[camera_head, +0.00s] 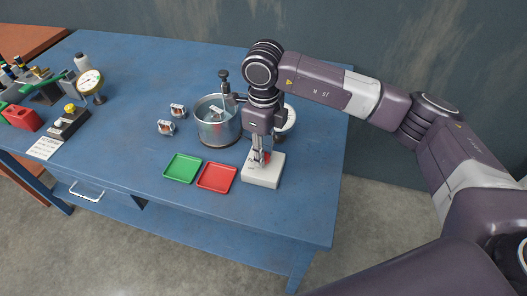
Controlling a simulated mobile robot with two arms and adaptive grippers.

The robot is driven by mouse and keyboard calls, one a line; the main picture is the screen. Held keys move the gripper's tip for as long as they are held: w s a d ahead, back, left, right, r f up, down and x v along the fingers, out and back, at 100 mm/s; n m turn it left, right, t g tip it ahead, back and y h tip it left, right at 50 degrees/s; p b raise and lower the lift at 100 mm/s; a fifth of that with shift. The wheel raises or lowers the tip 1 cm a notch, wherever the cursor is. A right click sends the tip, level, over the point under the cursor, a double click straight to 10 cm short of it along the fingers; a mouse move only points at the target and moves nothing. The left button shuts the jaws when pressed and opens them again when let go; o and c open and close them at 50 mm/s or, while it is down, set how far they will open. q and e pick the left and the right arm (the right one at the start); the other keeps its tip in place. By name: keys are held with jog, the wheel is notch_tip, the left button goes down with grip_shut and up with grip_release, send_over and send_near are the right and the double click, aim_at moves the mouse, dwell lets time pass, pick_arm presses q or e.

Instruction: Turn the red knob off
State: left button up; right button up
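The red knob (267,158) sits on top of a white box (262,178) near the front middle of the blue table. Only a small part of its red shows, because my gripper hides the rest. My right gripper (261,162) points straight down over the white box, with its fingertips at the knob. The picture is too small to tell whether the fingers are closed on the knob or stand apart around it. My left gripper is not in view.
Green tray (183,168) and red tray (217,178) lie left of the box. A metal pot (217,128) stands behind them, with two small parts (166,127) to its left. A gauge (91,83) and a yellow-button box (69,121) are at left. The table's front right is clear.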

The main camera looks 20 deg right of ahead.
jog(key=o, duration=0.4)
notch_tip(320, 180, up, 12)
dwell(0.5)
